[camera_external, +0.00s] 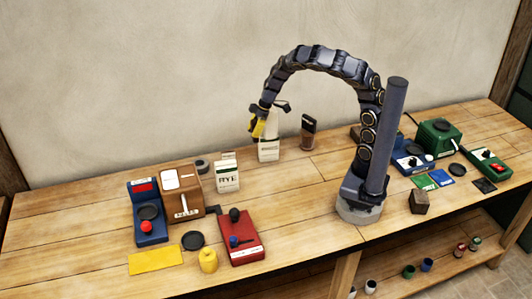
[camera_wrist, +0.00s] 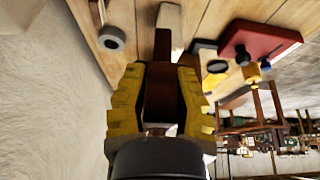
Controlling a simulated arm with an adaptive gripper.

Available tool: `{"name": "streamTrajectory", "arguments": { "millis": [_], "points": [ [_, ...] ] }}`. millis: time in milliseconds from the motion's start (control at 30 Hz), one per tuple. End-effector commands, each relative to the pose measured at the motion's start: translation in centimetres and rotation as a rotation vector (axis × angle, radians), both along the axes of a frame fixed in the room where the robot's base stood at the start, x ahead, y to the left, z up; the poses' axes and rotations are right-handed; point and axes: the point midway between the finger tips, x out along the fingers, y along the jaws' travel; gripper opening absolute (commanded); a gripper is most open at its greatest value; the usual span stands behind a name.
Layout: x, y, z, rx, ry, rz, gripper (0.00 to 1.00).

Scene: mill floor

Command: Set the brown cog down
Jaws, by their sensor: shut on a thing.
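My gripper (camera_external: 259,128) is raised over the back part of the bench, left of my base, with its yellow fingers near a white packet. In the wrist view, my gripper (camera_wrist: 162,78) is shut on a brown thing (camera_wrist: 161,98) between its yellow fingers. I take this for the brown cog, but only a plain brown face shows and I see no teeth. The fingers hide its sides. In the external view I cannot make the held thing out clearly.
White packets (camera_external: 228,178) (camera_external: 268,151) and a dark brown packet (camera_external: 308,132) stand near the wall. A wooden box machine (camera_external: 180,200), blue device (camera_external: 149,228) and red device (camera_external: 240,240) stand to the left. Bare bench (camera_external: 295,205) lies in the middle.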

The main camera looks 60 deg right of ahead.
Motion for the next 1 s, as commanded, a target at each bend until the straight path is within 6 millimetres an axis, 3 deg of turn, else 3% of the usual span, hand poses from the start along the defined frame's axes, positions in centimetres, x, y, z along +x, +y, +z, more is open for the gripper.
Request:
{"name": "streamTrajectory", "arguments": {
  "millis": [267, 367, 467, 733, 900, 1000],
  "points": [
    [-0.2, 0.4, 0.5, 0.001, 0.005, 0.015, 0.0],
    [-0.7, 1.9, -0.1, -0.003, 0.012, 0.085, 0.0],
    [-2.0, 4.8, -1.3, -0.013, 0.024, 0.236, 0.0],
    [-9.7, 14.9, -5.6, -0.024, 0.041, 0.88, 0.0],
    [-14.9, 18.8, -7.5, -0.017, 0.028, 1.241, 0.0],
    [-17.1, 20.0, -8.3, -0.009, 0.019, 1.393, 0.0]
  ]
}}
